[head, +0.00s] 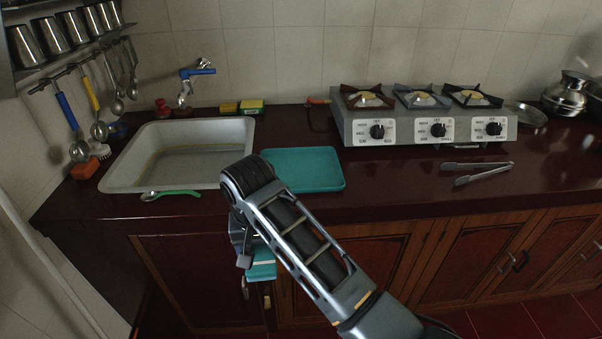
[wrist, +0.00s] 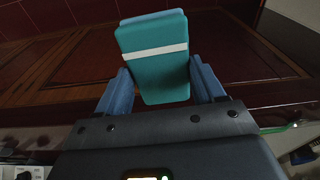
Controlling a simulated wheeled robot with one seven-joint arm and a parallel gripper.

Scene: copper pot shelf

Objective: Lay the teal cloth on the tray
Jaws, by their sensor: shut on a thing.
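The teal cloth (head: 263,270) is a folded block with a white stripe. It is in front of the counter's front edge, below the counter top, partly hidden by my arm in the head view. In the wrist view the cloth (wrist: 152,75) sits between the two blue fingers of my gripper (wrist: 162,88), which is shut on it. In the head view my gripper (head: 246,258) is mostly hidden behind my wrist. The teal tray (head: 312,172) lies flat and empty on the counter, right of the sink and above the cloth in the picture; my wrist overlaps its left edge.
The sink (head: 120,170) is left of the tray, with a green-handled spoon (head: 170,194) at its front rim. The stove (head: 425,125) stands behind right, and tongs (head: 478,170) lie in front of it.

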